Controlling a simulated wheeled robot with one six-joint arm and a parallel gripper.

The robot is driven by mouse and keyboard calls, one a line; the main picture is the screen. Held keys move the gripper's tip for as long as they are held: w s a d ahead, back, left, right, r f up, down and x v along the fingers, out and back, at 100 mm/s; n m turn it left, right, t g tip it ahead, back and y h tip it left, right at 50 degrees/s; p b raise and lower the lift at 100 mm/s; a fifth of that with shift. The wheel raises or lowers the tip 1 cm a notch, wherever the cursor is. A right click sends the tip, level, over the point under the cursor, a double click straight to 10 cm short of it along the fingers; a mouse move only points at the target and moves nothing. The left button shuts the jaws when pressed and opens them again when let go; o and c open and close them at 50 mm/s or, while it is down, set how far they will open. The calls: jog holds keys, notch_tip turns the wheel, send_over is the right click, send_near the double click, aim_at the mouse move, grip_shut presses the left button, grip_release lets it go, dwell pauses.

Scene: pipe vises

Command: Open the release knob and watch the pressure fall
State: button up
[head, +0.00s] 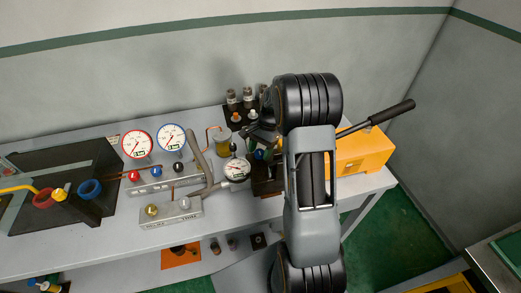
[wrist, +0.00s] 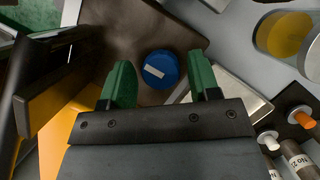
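A round blue knob (wrist: 160,69) with a white bar across its top sits on a brown block in the wrist view. It also shows small in the head view (head: 259,155). My gripper (wrist: 160,62) has its two green fingers apart, one on each side of the knob in the picture. Gaps show between knob and fingers, and I cannot tell the height above it. In the head view my arm hides part of the block. A small round gauge (head: 236,169) stands left of the block; its reading is too small to tell.
An orange box (head: 362,150) with a black-handled lever (head: 391,112) stands at right. A red-rimmed gauge (head: 138,144) and a blue-rimmed gauge (head: 171,137) stand on a manifold at left. A jar of yellow liquid (wrist: 284,36) and labelled bottles (wrist: 298,157) are near the gripper.

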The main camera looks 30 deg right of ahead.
jog(key=c, duration=0.8)
jog(key=shift+o, duration=0.2)
jog(key=n+g+h, duration=0.1)
jog(key=n, duration=0.3)
jog(key=shift+w, duration=0.1)
jog(key=n+g+h, duration=0.1)
jog(key=n, duration=0.3)
jog(key=shift+a, duration=0.1)
jog(key=n+h, duration=0.1)
jog(key=n, duration=0.2)
jog(key=shift+n+h, duration=0.3)
jog(key=shift+a+n+h, duration=0.1)
jog(key=shift+n+h, duration=0.6)
jog(key=shift+n, duration=1.1)
